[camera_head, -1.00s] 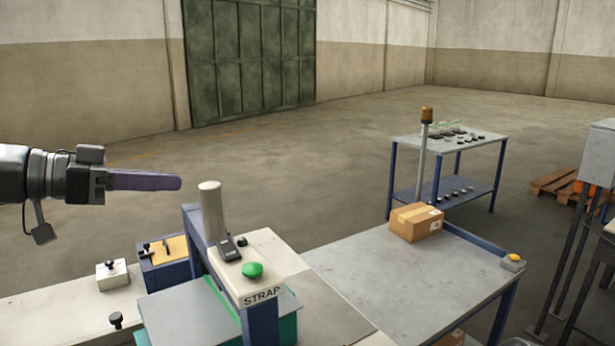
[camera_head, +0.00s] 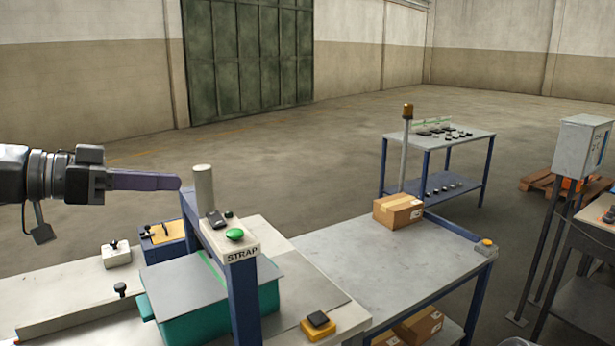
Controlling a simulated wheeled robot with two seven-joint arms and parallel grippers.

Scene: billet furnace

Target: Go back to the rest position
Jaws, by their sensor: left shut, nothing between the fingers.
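My left gripper (camera_head: 145,181) comes in from the left edge, held level in the air with its fingers pointing right. Its fingers are shut with nothing between them. It is apart from everything, above and left of the strapping machine (camera_head: 238,254) marked STRAP, which has a green button (camera_head: 235,234) on top. My right gripper is not in view.
A teal box with a grey lid (camera_head: 195,288) sits under the strap arch. A grey table (camera_head: 370,262) holds a cardboard box (camera_head: 398,211); more boxes lie below. A blue-legged parts table (camera_head: 440,142) and grey control cabinet (camera_head: 581,146) stand behind and right. Floor beyond is open.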

